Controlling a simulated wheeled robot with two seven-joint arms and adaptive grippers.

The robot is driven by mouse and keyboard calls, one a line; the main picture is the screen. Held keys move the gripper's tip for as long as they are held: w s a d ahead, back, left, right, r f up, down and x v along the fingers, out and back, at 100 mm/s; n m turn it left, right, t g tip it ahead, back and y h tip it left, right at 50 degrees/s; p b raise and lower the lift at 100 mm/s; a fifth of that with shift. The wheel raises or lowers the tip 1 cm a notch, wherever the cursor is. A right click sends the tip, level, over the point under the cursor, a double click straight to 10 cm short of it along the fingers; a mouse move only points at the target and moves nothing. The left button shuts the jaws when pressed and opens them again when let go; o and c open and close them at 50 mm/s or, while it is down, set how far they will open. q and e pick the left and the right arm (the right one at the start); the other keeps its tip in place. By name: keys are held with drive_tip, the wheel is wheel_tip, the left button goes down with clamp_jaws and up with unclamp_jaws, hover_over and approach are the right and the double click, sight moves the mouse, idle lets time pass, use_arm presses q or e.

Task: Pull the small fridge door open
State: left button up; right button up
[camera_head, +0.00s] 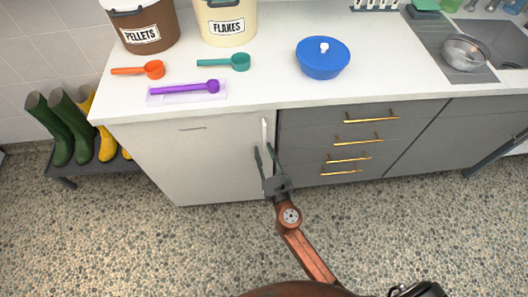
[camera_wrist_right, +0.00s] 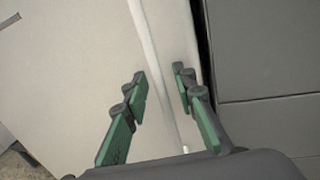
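The small fridge is the white unit under the left of the counter, and its white door (camera_head: 190,155) looks shut, flush with the front. A pale vertical bar handle (camera_head: 264,131) is near the door's right edge. My right gripper (camera_head: 264,149) is at the handle's lower part with its fingers spread. In the right wrist view the open green-and-dark fingers (camera_wrist_right: 159,76) are on either side of the handle (camera_wrist_right: 152,45), and gaps show between them and the bar. My left gripper is out of view.
Grey drawers (camera_head: 335,135) with gold pulls adjoin the fridge's right side. Rubber boots (camera_head: 62,128) stand on a low rack to its left. The pebbled floor (camera_head: 120,235) in front is clear.

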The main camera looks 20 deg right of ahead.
clamp_jaws()
idle(0.3)
idle(0.5)
